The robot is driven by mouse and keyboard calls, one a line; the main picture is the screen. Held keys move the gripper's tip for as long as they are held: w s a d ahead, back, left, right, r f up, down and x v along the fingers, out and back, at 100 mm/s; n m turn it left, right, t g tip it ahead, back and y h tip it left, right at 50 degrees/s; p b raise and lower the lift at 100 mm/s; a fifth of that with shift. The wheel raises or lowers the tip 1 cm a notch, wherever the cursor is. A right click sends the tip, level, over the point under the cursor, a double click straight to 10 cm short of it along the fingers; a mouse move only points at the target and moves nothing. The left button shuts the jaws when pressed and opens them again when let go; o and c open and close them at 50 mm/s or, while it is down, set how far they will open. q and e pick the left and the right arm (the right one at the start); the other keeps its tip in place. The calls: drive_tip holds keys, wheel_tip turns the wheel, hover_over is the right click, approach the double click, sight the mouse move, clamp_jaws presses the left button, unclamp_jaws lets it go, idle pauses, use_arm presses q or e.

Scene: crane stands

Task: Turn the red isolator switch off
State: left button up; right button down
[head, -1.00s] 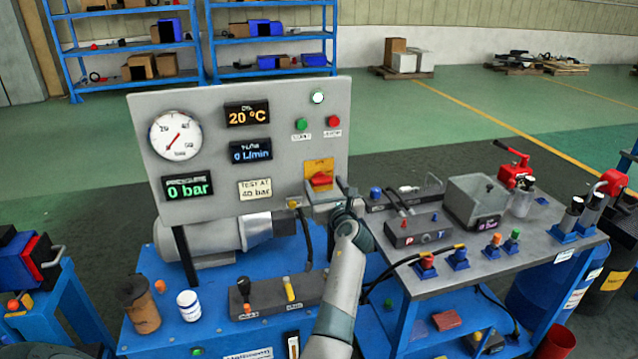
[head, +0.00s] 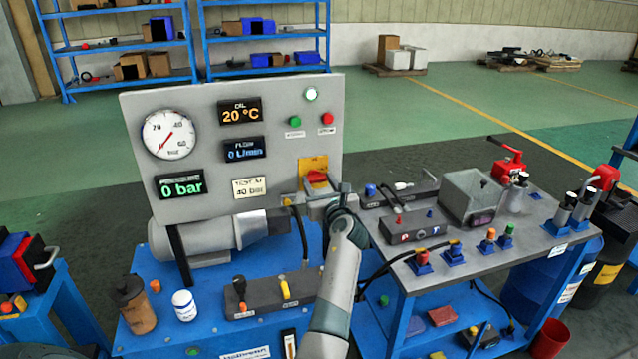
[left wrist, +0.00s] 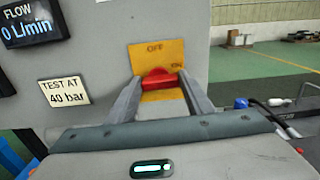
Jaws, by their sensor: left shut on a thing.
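The red isolator switch (head: 317,178) sits on a yellow plate (head: 313,163) at the lower right of the grey panel. In the left wrist view the red switch (left wrist: 159,79) lies with its handle across the plate (left wrist: 148,55). "OFF" is marked above it and another mark, probably "ON", is at its right. My left gripper (head: 318,187) is at the panel, and in the left wrist view its two fingers (left wrist: 160,88) flank the handle and are shut on it. The fingers hide the handle's ends. My right gripper is not in view.
The grey panel (head: 220,105) carries a gauge (head: 168,134), displays reading 0 bar, 0 L/min and 20 °C, and green and red buttons. A lit white lamp (head: 311,94) is above. A bench (head: 440,265) with fittings stands close to the right of my left arm.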

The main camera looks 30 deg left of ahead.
use_arm(q)
drive_tip(key=n+b, duration=0.1)
drive_tip(key=n, duration=0.2)
drive_tip(key=shift+n, duration=0.4)
drive_tip(key=n+b, duration=0.1)
drive_tip(key=n, duration=0.1)
drive_tip(key=shift+a+n, duration=0.1)
drive_tip(key=shift+n, duration=0.3)
drive_tip(key=n+b, duration=0.2)
drive_tip(key=n, duration=0.1)
drive_tip(key=n+b, duration=0.1)
drive_tip(key=n, duration=0.2)
drive_tip(key=shift+s+f+b, duration=0.15)
drive_tip(key=shift+b, duration=0.2)
drive_tip(key=n+b, duration=0.3)
drive_tip(key=n, duration=0.2)
drive_tip(key=shift+a, duration=0.1)
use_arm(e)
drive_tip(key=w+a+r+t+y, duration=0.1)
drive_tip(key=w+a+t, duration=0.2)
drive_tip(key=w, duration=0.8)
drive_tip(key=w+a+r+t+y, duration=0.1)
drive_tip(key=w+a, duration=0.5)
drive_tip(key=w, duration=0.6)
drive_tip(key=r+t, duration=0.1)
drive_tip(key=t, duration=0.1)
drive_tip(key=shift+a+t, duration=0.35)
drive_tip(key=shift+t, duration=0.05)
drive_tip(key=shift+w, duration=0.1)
